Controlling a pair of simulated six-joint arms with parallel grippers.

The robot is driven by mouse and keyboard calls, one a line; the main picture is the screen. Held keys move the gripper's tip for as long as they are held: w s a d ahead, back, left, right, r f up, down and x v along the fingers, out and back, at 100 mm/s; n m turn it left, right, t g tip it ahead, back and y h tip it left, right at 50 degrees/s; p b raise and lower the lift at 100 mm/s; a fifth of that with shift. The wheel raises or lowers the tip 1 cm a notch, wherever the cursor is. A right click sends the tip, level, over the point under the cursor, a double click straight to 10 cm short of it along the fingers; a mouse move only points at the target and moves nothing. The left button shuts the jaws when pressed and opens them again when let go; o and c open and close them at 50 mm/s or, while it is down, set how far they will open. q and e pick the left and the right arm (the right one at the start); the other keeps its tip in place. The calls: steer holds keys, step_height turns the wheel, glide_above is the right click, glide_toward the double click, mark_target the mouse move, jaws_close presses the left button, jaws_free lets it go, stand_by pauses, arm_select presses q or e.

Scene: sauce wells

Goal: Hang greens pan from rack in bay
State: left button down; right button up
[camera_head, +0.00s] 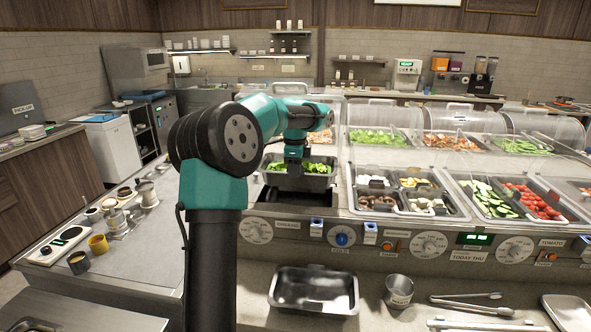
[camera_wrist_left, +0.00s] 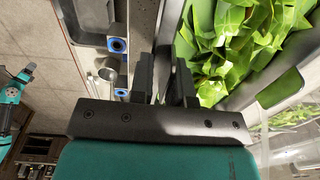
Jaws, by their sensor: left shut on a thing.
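The greens pan (camera_head: 300,183) is a dark metal pan full of green leaves, in the middle of the head view. My left gripper (camera_head: 296,154) is shut on its rim; its fingers (camera_wrist_left: 166,80) straddle the pan wall in the left wrist view, with the leaves (camera_wrist_left: 243,45) to the right. The pan is over the dark open bay (camera_head: 262,197) in the counter, whose opening shows to its left and below. Whether the pan touches the bay's edge I cannot tell. I cannot make out a separate rack.
Several filled pans (camera_head: 380,204) of toppings stand right of the bay. Clear covers (camera_head: 376,112) are behind. An empty steel pan (camera_head: 314,268), a steel cup (camera_head: 399,291) and tongs (camera_head: 470,308) lie on the front shelf. Mugs (camera_head: 98,245) stand at left.

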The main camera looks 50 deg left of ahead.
mark_target(295, 206)
arm_select(q)
steer(key=shift+f, duration=5.25)
steer(key=shift+f, duration=0.65)
steer(key=c, duration=1.1)
jaws_free()
steer(key=shift+d+f, duration=0.1)
steer(key=shift+f, duration=0.05)
steer(key=shift+s, duration=0.1)
steer(key=shift+o, duration=0.5)
step_height(295, 206, up, 18)
steer(key=shift+s+r, duration=0.1)
steer(key=shift+r, duration=0.05)
